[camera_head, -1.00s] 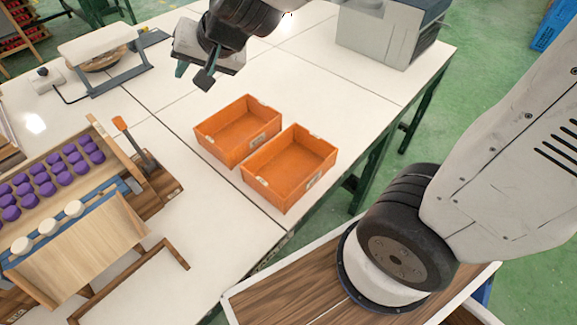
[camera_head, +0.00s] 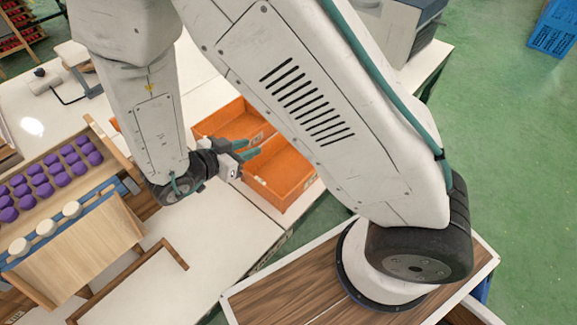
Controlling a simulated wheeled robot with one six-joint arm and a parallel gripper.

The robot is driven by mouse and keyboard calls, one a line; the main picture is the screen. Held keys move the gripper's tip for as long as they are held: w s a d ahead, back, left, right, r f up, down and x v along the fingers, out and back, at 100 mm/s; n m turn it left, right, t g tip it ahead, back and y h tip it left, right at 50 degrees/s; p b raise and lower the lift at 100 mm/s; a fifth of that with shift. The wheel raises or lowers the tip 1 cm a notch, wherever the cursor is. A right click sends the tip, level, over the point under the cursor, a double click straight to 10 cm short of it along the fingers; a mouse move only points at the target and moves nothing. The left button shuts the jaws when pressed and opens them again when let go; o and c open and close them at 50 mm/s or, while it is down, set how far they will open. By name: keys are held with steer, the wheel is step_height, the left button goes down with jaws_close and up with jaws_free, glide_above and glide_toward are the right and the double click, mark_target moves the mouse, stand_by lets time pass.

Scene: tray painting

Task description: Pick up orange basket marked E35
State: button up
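Two orange baskets stand side by side on the white table, both partly hidden behind my arm. The far basket (camera_head: 232,119) is at the back left; the near basket (camera_head: 284,176) is closer to the table's front edge. Both look empty. Their markings are too small to read, so I cannot tell which is E35. My gripper (camera_head: 252,147) is at the left end of the baskets, its teal fingers apart and pointing right, near the wall between the two. It holds nothing visible. I cannot tell whether a finger touches a basket.
A wooden rack with purple pieces (camera_head: 52,175) stands at the left, close to my arm. A grey machine (camera_head: 395,30) sits at the back right. The table's front edge lies just beyond the near basket. Clear tabletop (camera_head: 235,215) lies in front of the gripper.

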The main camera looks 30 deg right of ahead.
mark_target(264, 145)
steer(key=x, duration=0.6)
steer(key=shift+s+d+f, duration=0.1)
steer(key=shift+s+f, duration=0.05)
steer(key=shift+f, duration=0.05)
jaws_close()
